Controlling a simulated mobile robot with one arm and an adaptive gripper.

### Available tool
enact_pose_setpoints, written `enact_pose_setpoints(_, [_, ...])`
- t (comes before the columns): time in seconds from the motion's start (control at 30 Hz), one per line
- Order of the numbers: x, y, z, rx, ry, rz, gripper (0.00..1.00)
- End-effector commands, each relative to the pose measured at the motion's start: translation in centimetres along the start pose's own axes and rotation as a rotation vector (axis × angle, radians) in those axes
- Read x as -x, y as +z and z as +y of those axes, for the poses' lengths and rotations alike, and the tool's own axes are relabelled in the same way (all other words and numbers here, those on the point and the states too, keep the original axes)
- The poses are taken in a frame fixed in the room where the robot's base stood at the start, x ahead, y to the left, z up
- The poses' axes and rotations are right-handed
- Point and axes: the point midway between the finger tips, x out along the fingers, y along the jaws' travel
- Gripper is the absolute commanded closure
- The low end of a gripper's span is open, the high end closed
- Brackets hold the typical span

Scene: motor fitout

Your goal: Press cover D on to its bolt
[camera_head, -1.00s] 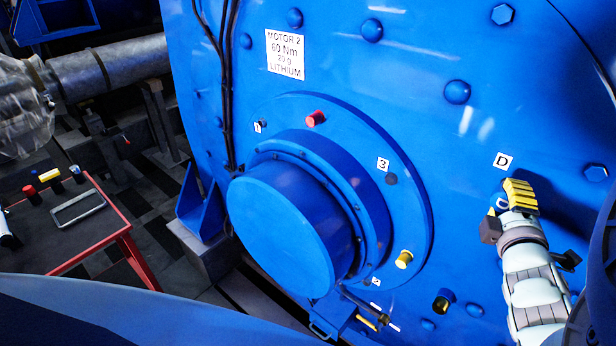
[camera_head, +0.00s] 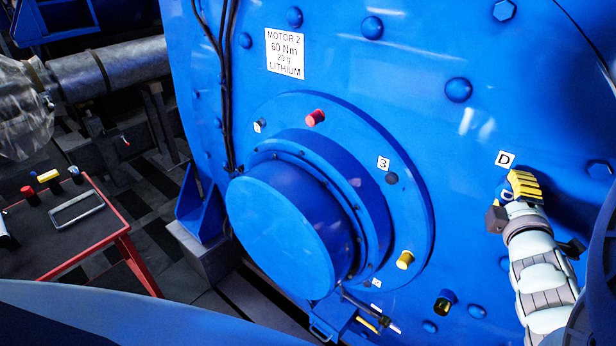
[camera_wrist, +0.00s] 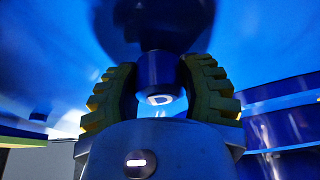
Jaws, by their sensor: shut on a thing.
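My gripper (camera_head: 522,188) is at the right of the head view, up against the big blue motor face just below the label D (camera_head: 505,159). In the wrist view its two yellow ribbed fingers (camera_wrist: 160,95) are shut on a dark blue cover D (camera_wrist: 158,72), which has a white D on its near end. The far end of the cover points at the blue motor face (camera_wrist: 50,50). The bolt under the cover is hidden, so I cannot tell how far the cover sits on it. In the head view the fingers hide most of the cover.
The round flange carries a red cap (camera_head: 315,117), a yellow cap (camera_head: 404,260) and a label 3 (camera_head: 383,163). A large blue hub (camera_head: 285,230) sticks out at its middle. A red-edged table (camera_head: 95,235) with several small parts stands at the left.

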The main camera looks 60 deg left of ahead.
Motion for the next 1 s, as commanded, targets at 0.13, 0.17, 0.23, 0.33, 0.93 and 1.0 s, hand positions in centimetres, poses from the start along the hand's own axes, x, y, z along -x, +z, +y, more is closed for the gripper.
enact_pose_setpoints(0.13, [-0.38,-0.03,-0.05,0.0,0.0,0.004,0.75])
enact_pose_setpoints(0.17, [-0.44,-0.01,-0.05,0.0,0.0,0.004,0.75])
enact_pose_setpoints(0.23, [-0.59,0.04,-0.05,-0.001,0.0,0.004,0.75])
enact_pose_setpoints(0.33, [-0.66,0.07,-0.01,-0.001,-0.001,0.004,0.51])
enact_pose_setpoints(0.93, [-0.42,0.22,0.02,-0.001,0.0,0.001,0.21])
enact_pose_setpoints(1.0, [0.03,0.31,0.03,0.0,0.001,-0.001,0.21])
